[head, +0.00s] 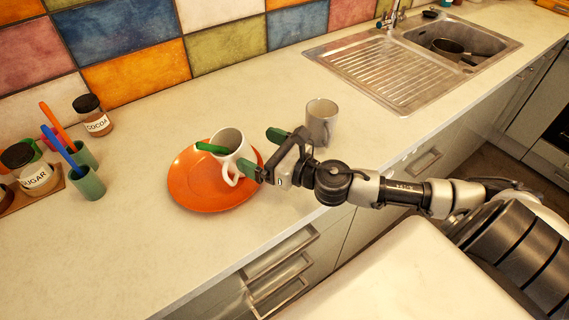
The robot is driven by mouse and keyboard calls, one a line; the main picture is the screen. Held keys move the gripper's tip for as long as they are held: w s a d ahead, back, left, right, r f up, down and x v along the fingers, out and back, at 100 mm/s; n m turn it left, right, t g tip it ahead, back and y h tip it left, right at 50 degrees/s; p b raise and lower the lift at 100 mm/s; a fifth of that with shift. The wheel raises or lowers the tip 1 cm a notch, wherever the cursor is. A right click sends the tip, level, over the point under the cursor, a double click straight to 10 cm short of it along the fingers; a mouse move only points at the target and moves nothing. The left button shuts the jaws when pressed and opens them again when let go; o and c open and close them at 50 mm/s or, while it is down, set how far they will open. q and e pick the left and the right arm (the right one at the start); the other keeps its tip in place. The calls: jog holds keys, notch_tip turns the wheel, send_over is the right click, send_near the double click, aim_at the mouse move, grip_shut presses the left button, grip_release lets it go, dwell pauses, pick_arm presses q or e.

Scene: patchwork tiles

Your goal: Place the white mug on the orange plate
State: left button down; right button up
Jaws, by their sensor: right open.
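The white mug (228,143) is on the orange plate (190,185), towards its back right part. It looks roughly upright, with its handle facing front right. My right gripper (262,152) is open, with green fingertips, just right of the mug. Its nearer fingertip is beside the handle; whether they touch is unclear. The other fingertip is apart from the mug, behind and to the right. My left gripper is not in view.
A grey mug (321,122) stands close behind my right gripper. Left are a green cup (90,184) with a blue utensil, a sugar jar (35,175) and a cocoa jar (93,118). A sink (400,70) lies at back right. The front left counter is clear.

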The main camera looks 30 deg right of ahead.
jog(key=b+v, duration=0.1)
jog(key=v, duration=0.3)
jog(key=shift+s+d+f+b, duration=0.2)
jog(key=shift+s+b, duration=0.1)
jog(key=shift+b, duration=0.1)
jog(key=shift+b+v, duration=0.4)
jog(key=shift+v, duration=0.45)
jog(key=shift+r, duration=0.2)
jog(key=shift+s, duration=0.15)
